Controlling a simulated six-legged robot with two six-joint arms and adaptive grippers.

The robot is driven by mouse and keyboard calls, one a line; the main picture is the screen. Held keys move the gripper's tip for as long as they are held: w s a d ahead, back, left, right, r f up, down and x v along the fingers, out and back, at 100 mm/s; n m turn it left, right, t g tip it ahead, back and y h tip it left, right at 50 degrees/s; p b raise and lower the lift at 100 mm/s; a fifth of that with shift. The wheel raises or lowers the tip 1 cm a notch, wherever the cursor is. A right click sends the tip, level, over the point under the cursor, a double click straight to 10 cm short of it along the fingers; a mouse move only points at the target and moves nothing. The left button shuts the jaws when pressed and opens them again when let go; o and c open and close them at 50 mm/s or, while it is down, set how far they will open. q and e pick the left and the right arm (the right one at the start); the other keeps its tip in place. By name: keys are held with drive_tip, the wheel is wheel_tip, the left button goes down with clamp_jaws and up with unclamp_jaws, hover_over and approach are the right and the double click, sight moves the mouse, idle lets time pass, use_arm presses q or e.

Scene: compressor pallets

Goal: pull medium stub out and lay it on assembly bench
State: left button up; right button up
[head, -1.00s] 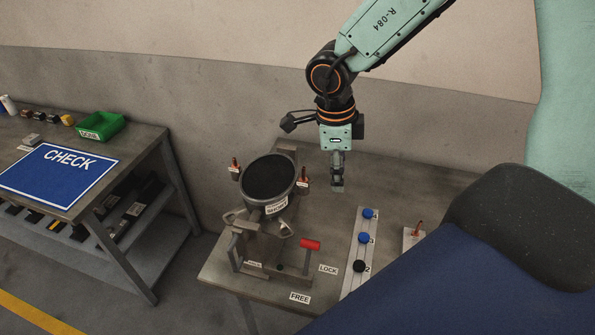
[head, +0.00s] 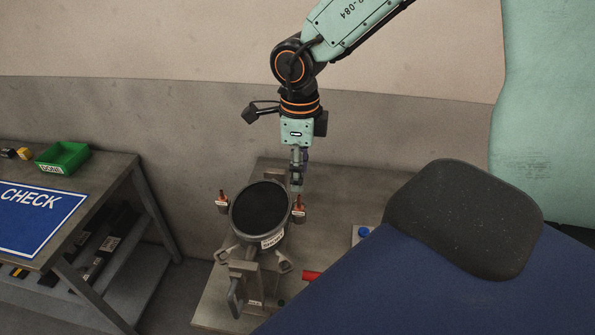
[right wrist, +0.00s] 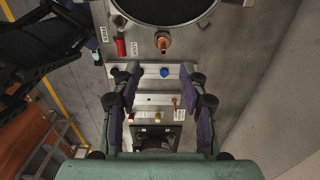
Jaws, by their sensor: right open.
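The compressor (head: 262,208), a round dark-topped body, sits on a grey bench (head: 340,185). Copper stubs stand at its left side (head: 222,196) and right side (head: 299,201), each with a small white label too small to read. I cannot tell which stub is the medium one. My right gripper (head: 297,184) points down just above the right stub. In the right wrist view, its fingers (right wrist: 160,71) are open and empty, with a copper stub (right wrist: 163,42) ahead of the gap, apart from both tips. My left gripper is not in view.
A strip with a blue cap (right wrist: 164,73) and another upright stub (right wrist: 174,103) show in the wrist view. At left, another bench carries a blue CHECK board (head: 35,215) and a green bin (head: 63,157).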

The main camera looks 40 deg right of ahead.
sight(299, 197)
drive_tip(key=shift+w+d+f, duration=0.2)
drive_tip(key=shift+d+f, duration=0.05)
drive_tip(key=shift+f, duration=0.35)
drive_tip(key=f+b, duration=0.4)
drive_tip(key=shift+s+a+f+b, duration=0.1)
drive_tip(key=shift+s+a+b, duration=0.1)
drive_tip(key=shift+b, duration=0.2)
drive_tip(key=f, duration=0.3)
drive_tip(key=shift+w+d+b, duration=0.2)
drive_tip(key=shift+w+b, duration=0.1)
drive_tip(key=shift+b, duration=0.05)
drive_tip(key=shift+f, duration=0.5)
drive_tip(key=shift+s+a+r, duration=0.1)
drive_tip(key=shift+s+a, duration=0.05)
drive_tip(key=shift+s, duration=0.05)
drive_tip(key=shift+w, duration=0.2)
drive_tip(key=shift+s, duration=0.1)
